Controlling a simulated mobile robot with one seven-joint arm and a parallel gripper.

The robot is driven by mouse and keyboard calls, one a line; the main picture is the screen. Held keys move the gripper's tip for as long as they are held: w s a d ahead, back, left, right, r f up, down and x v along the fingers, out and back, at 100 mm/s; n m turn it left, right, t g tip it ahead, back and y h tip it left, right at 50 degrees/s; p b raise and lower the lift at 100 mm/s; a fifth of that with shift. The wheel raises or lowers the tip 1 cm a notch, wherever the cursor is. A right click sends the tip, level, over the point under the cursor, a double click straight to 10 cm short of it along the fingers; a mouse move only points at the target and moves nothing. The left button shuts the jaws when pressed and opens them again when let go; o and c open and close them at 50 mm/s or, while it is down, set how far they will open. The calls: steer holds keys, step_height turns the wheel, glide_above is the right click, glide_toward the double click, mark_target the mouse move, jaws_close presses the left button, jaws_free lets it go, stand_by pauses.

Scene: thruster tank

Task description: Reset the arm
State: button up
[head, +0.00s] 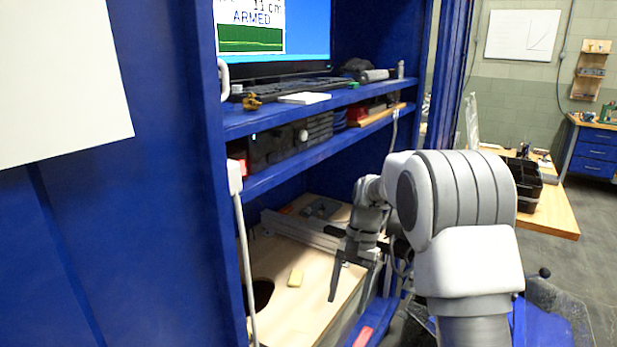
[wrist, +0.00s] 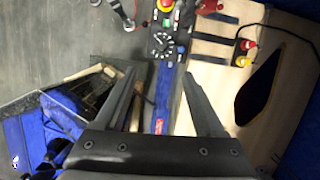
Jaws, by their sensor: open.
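My gripper (head: 352,272) is at the end of my arm, over the front part of the light wooden board in the blue cabinet's lower bay. In the wrist view my gripper (wrist: 166,92) shows two dark fingers spread wide apart, with nothing between them. Below the gap are a blue edge strip and the board's edge. My arm is bent, and its large white joint hides part of the right side in the head view.
The blue cabinet (head: 160,200) has shelves above my gripper and a post to its left. Red and yellow knobs (wrist: 243,52) show in the wrist view. A black bin (head: 527,183) stands on a right-hand table.

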steer(key=s+d+r+n+t, duration=0.2)
steer(key=s+r, duration=0.4)
steer(key=r, duration=0.4)
steer(key=s+d+r+n+t+h+p, duration=0.1)
steer(key=s+r+n+t, duration=0.1)
steer(key=s, duration=0.8)
steer(key=s+d+r+n+t+h+p, duration=0.1)
steer(key=s+r+t, duration=0.3)
steer(key=s, duration=0.6)
steer(key=shift+d+r+n, duration=0.3)
steer(key=shift+d+n, duration=0.1)
steer(key=shift+d, duration=0.05)
steer(key=shift+a, duration=0.1)
